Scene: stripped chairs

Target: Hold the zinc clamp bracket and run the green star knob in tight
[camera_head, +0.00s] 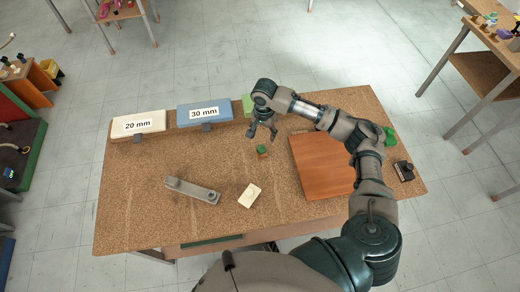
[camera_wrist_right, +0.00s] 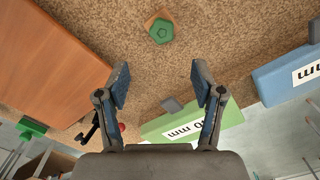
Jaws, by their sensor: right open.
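A small green knob (camera_head: 262,149) on a wooden-coloured base stands near the middle of the table; in the right wrist view the green knob (camera_wrist_right: 162,32) looks five-sided. My right gripper (camera_head: 262,134) is open and empty, just behind and above the knob. Its two fingers (camera_wrist_right: 163,88) are apart in the wrist view with nothing between them. My left gripper is out of view.
A brown board (camera_head: 320,165) lies right of the knob. A white block (camera_head: 249,195) lies in front. Boxes marked 20 mm (camera_head: 138,123) and 30 mm (camera_head: 204,112) and a green box (camera_head: 247,104) line the back edge. A dark object (camera_head: 404,170) sits at the right edge.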

